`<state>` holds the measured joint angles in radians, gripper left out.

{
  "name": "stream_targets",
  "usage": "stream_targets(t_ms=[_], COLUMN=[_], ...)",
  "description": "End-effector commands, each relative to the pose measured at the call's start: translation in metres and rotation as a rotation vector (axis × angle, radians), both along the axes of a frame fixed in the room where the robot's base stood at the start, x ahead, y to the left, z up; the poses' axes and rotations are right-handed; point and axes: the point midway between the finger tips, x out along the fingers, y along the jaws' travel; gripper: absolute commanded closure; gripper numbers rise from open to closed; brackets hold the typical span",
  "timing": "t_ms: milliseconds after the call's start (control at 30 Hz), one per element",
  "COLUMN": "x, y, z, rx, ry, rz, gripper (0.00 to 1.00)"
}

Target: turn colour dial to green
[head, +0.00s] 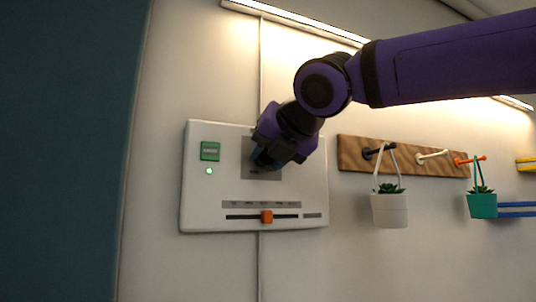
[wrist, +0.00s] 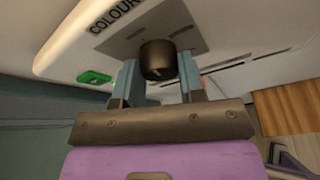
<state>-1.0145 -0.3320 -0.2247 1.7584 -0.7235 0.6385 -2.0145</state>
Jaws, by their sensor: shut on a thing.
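The colour dial (wrist: 158,58) is a dark round knob on a grey plate, with the word "COLOUR" printed beside it in the wrist view. A short pale mark shows on its face; I cannot tell which colour it points to. My gripper (wrist: 158,72) is shut on the dial, one blue-grey finger on each side. In the head view my gripper (head: 265,158) is at the grey plate (head: 248,172) of the white wall panel (head: 200,215) and hides the dial there. No colour labels around the dial are readable.
The panel also has a green switch (head: 210,151), a lit green lamp (head: 209,171) and an orange slider (head: 267,216) below. To the right, a wooden peg rail (head: 350,154) carries a white hanging planter (head: 390,210) and a teal one (head: 482,206).

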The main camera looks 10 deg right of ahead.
Motion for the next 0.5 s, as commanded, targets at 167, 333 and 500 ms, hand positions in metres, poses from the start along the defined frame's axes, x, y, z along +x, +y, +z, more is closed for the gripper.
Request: stream_targets(t_ms=[167, 333, 500], x=[0.0006, 0.0007, 0.0007], y=[-0.0020, -0.0023, -0.0028], z=[-0.0008, -0.0009, -0.0016], rx=[0.156, 0.311, 0.467], ry=[0.047, 0.091, 0.137], rz=[-0.003, -0.003, -0.003], gripper=[0.87, 0.87, 0.87])
